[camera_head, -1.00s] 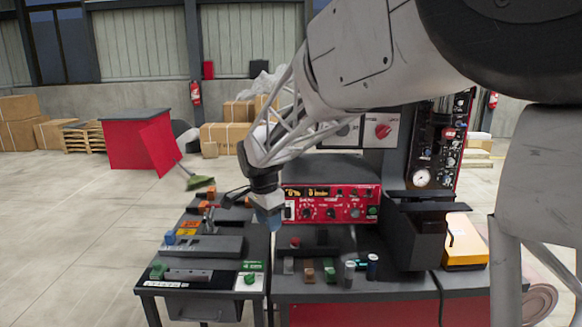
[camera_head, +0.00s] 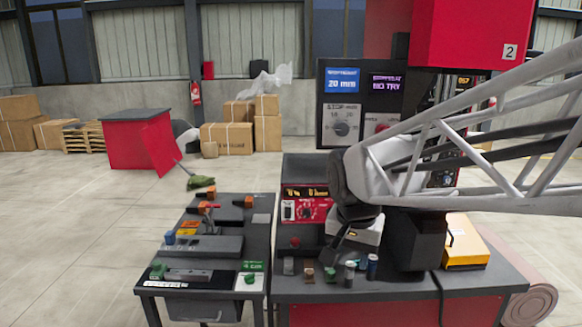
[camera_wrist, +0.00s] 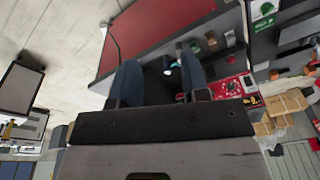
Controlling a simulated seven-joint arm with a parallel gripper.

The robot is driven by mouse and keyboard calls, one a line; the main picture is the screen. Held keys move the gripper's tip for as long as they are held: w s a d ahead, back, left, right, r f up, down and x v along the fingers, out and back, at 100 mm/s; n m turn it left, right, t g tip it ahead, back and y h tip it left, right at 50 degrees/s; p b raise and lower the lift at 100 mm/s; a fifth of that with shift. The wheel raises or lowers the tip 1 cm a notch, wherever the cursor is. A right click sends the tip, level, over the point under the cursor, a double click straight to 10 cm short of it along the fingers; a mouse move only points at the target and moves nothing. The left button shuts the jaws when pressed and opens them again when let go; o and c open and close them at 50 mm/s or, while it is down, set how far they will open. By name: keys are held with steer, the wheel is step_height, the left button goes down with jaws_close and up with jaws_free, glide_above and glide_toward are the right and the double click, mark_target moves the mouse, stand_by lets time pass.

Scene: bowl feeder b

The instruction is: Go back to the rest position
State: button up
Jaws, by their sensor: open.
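My gripper (camera_wrist: 160,66) shows in the wrist view with its two blue fingers spread apart. I see nothing held between them; the dark bench surface and small parts lie beyond the fingers. In the head view my arm reaches in from the right, and its wrist bends down over the right bench (camera_head: 400,283). The white hand (camera_head: 364,232) is low, just left of the dark box, behind the row of small parts in the picture. The fingertips cannot be made out clearly there.
A dark box (camera_head: 418,240) and a yellow box (camera_head: 465,250) stand right of the hand. Small cylinders (camera_head: 372,266) line the bench front. A red control panel (camera_head: 305,208) stands behind, partly hidden. The left bench (camera_head: 258,230) holds several parts. A red housing (camera_head: 470,35) hangs above.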

steer(key=s+d+f+n, duration=0.2)
steer(key=s+d, duration=0.1)
steer(key=s, duration=0.5)
steer(key=s+d+f+n, duration=0.2)
steer(key=s+d, duration=0.2)
steer(key=s, duration=0.4)
steer(key=shift+s+t, duration=0.4)
steer(key=shift+c, duration=0.4)
